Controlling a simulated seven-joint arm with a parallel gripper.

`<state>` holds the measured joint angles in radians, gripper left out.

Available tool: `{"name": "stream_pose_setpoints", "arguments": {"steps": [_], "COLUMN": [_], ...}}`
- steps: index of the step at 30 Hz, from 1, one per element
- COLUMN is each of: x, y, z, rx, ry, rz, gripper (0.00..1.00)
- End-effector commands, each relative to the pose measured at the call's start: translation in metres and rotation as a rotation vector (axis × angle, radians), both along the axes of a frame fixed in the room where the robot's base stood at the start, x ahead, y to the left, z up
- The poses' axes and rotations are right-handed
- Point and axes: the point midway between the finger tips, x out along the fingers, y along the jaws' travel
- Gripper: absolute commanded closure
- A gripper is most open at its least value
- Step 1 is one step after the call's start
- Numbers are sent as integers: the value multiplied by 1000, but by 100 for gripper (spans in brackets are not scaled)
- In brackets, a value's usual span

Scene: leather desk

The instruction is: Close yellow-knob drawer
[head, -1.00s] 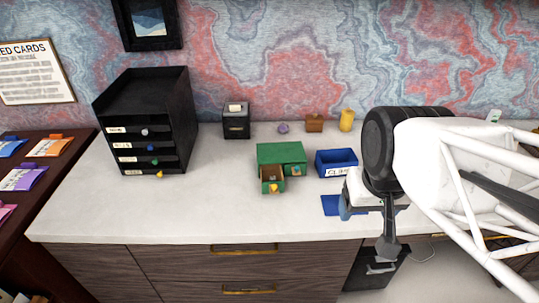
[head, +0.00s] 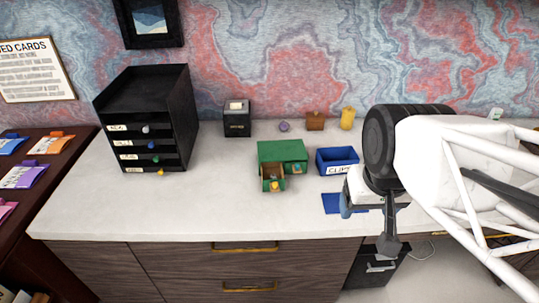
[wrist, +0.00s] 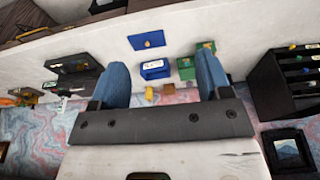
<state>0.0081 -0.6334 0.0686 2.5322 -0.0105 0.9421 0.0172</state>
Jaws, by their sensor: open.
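A small green drawer box (head: 281,150) stands on the white desktop near the middle. Its left drawer (head: 264,186) is pulled out toward the front and has a yellow knob (head: 275,186). A right drawer with a bluish knob (head: 297,169) sits beside it. The green box also shows in the wrist view (wrist: 186,66), with the pulled-out drawer (wrist: 206,47) near one finger in the picture. A black drawer tower (head: 155,115) at the left also has a yellow knob (head: 160,172) at its bottom. My gripper (wrist: 157,78) is open and empty, to the right of the green box (head: 346,205).
A black box (head: 237,122), purple item (head: 284,127), brown box (head: 315,121) and yellow cylinder (head: 347,118) line the back. The desktop left of the green box is clear.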

Motion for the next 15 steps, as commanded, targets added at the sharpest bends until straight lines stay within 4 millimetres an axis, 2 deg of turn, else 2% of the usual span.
{"name": "stream_pose_setpoints", "arguments": {"steps": [7,15], "x": [0,4], "y": [0,1], "z": [0,-4], "rx": [0,-25], "ry": [0,26], "rz": [0,45], "gripper": [29,70]}}
